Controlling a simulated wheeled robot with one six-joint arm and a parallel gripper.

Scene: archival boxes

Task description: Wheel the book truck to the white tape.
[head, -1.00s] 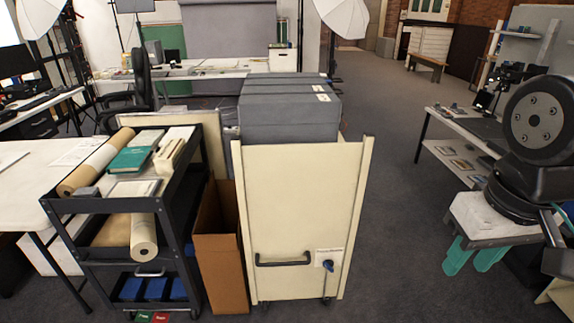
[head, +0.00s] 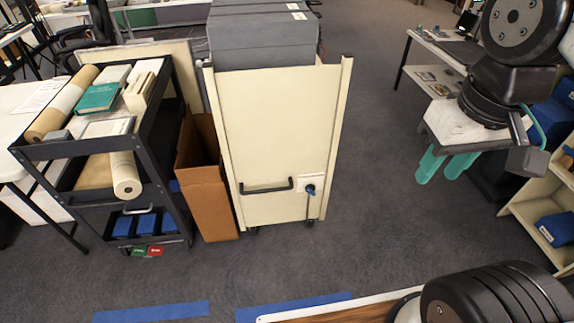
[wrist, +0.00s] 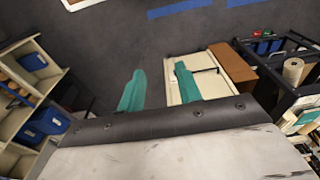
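The book truck (head: 275,130) is a tall cream cart with grey boxes (head: 262,35) on top. Its end panel carries a black bar handle (head: 266,188) and a small white plate (head: 311,183) with a blue knob. My gripper (head: 438,178) has two teal fingers, spread apart and empty. It hangs to the right of the truck, clear of it. In the wrist view the fingers (wrist: 158,70) point toward the floor, and the truck (wrist: 205,82) lies partly behind the right one. I cannot make out any white tape.
A black cart (head: 150,165) with books and rolls and a cardboard box (head: 207,190) stand close left of the truck. Blue tape strips (head: 150,312) lie on the floor in front. A cream shelf (head: 535,205) is at right. Grey floor is open between truck and shelf.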

